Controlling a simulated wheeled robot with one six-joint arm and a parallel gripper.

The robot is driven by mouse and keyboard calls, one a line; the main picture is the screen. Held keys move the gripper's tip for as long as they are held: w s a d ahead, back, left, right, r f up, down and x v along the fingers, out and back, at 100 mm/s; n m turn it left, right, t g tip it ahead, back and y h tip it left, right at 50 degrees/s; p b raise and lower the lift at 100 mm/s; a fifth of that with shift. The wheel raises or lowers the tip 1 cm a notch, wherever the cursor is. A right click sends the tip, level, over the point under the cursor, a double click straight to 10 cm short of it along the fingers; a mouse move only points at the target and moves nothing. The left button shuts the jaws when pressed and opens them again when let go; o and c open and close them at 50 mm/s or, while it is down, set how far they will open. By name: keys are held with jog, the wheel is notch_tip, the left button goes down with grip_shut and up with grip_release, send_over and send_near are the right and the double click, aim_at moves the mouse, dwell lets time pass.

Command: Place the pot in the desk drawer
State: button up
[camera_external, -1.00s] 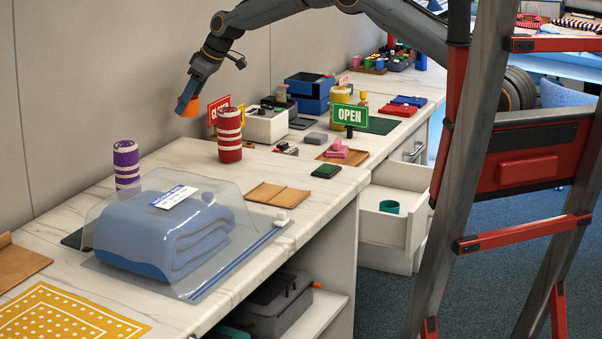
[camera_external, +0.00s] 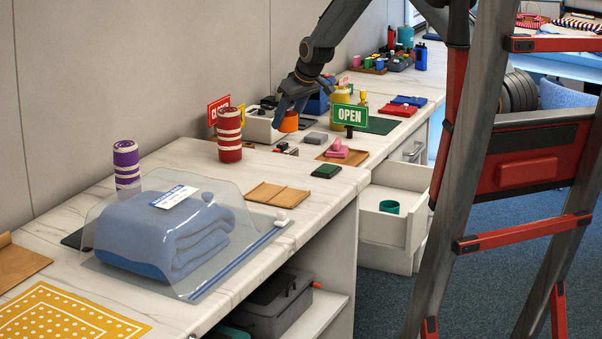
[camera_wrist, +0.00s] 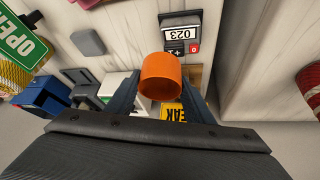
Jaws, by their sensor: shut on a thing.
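My gripper (camera_external: 283,110) is shut on a small orange pot (camera_external: 289,122), over the back part of the worktop. In the wrist view the orange pot (camera_wrist: 160,72) sits between the two dark fingers (camera_wrist: 160,95), its round mouth toward the camera. The external view does not clearly show the gap between the pot and the worktop. The white desk drawer (camera_external: 384,229) stands open below the worktop, to the right of and nearer the camera than my gripper. A teal round pot-like thing (camera_external: 389,207) is inside it.
A green OPEN sign (camera_external: 349,115), a red sign (camera_external: 216,108) and a red-striped roll (camera_external: 230,137) stand near my gripper. A counter reading 023 (camera_wrist: 180,33) lies below it.

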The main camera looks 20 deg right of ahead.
jog(key=s+d+f+m, duration=0.1)
jog(key=s+d, duration=0.1)
jog(key=d, duration=0.3)
jog(key=s+d+f+h, duration=0.1)
jog(key=s+d, duration=0.1)
jog(key=d, duration=0.3)
jog(key=s+d+f+m, duration=0.1)
jog(key=s+d, duration=0.2)
jog(key=d, duration=0.2)
jog(key=shift+s+d+f+m+t, duration=0.1)
jog(key=shift+d+f+m+t, duration=0.1)
jog(key=shift+d+m+t, duration=0.1)
jog(key=s+d+f+m+h, duration=0.1)
jog(key=s+d+f+m, duration=0.15)
jog(key=s+d, duration=0.9)
jog(key=w+d+f+m+h+b, duration=0.35)
jog(key=w+d+f+m, duration=0.35)
jog(key=w+d+f, duration=0.35)
jog(key=shift+n, duration=0.25)
jog(key=shift+w+a+f+b, duration=0.1)
jog(key=shift+a+f, duration=0.05)
jog(key=shift+f, duration=1.4)
jog(key=shift+w+a+f+b, duration=0.1)
jog(key=shift+f, duration=1.4)
jog(key=shift+w+a+f+b, duration=0.1)
jog(key=shift+a+f, duration=0.05)
jog(key=shift+f, duration=1.4)
jog(key=shift+f, duration=0.15)
jog(key=o, duration=0.8)
jog(key=shift+o, duration=1.1)
